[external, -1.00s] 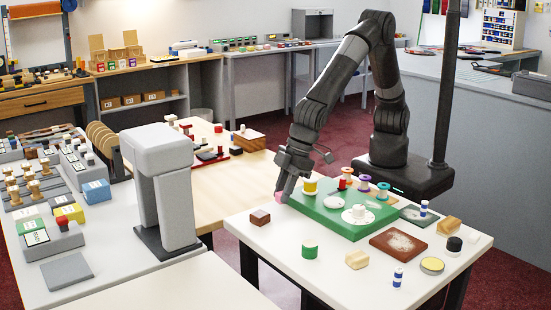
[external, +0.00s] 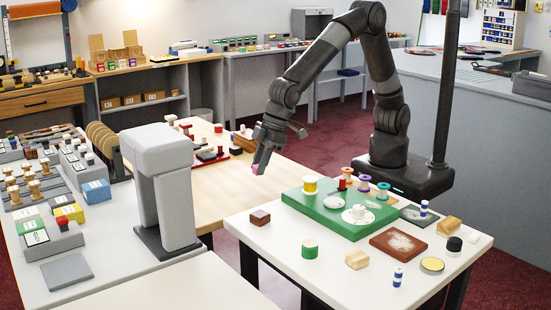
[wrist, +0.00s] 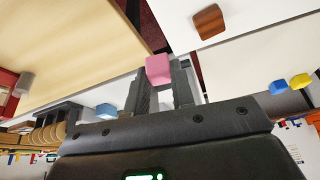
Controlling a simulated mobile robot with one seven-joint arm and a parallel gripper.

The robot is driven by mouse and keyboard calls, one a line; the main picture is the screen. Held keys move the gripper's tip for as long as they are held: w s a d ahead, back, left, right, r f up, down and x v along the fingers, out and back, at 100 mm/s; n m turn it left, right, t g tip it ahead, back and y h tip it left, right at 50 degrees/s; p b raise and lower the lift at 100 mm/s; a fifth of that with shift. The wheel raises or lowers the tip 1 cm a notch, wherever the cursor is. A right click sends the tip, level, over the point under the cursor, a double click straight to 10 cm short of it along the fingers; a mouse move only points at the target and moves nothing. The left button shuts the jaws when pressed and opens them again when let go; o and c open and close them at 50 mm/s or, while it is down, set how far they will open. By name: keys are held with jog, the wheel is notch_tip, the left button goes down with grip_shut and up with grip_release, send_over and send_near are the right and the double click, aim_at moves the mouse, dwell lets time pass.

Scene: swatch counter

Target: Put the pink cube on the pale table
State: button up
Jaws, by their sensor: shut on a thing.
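My gripper (external: 258,169) is shut on the pink cube (external: 255,169). The pink cube also shows between the fingertips in the wrist view (wrist: 158,69). In the external view my gripper holds it in the air, near the right edge of the pale wooden table (external: 218,205) and to the left of the white table. The pale table fills the upper left of the wrist view (wrist: 75,45). The cube's underside is hidden in the external view.
A grey machine (external: 162,180) stands left of the pale table. A red tray (external: 208,158) with small items lies at the table's back. The white table (external: 285,247) at right bears a green board (external: 315,208) and a brown block (external: 260,217). The pale table's front right is clear.

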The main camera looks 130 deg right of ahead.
jog(key=s+d+f, duration=0.1)
jog(key=s+d, duration=0.2)
jog(key=d, duration=0.6)
jog(key=s+d+f+m, duration=0.1)
jog(key=s+d, duration=0.2)
jog(key=d, duration=0.5)
jog(key=s+d+f, duration=0.1)
jog(key=s+d, duration=0.2)
jog(key=d, duration=0.6)
jog(key=s+d+m+h, duration=0.1)
jog(key=s+d+m, duration=0.1)
jog(key=s+d, duration=1.6)
send_over(233, 165)
jog(key=s, duration=0.1)
jog(key=f, duration=0.5)
jog(key=a+f, duration=0.1)
jog(key=f, duration=0.1)
jog(key=shift+s+f, duration=0.15)
jog(key=shift+f, duration=0.25)
notch_tip(233, 165, down, 4)
jog(key=shift+f, duration=0.1)
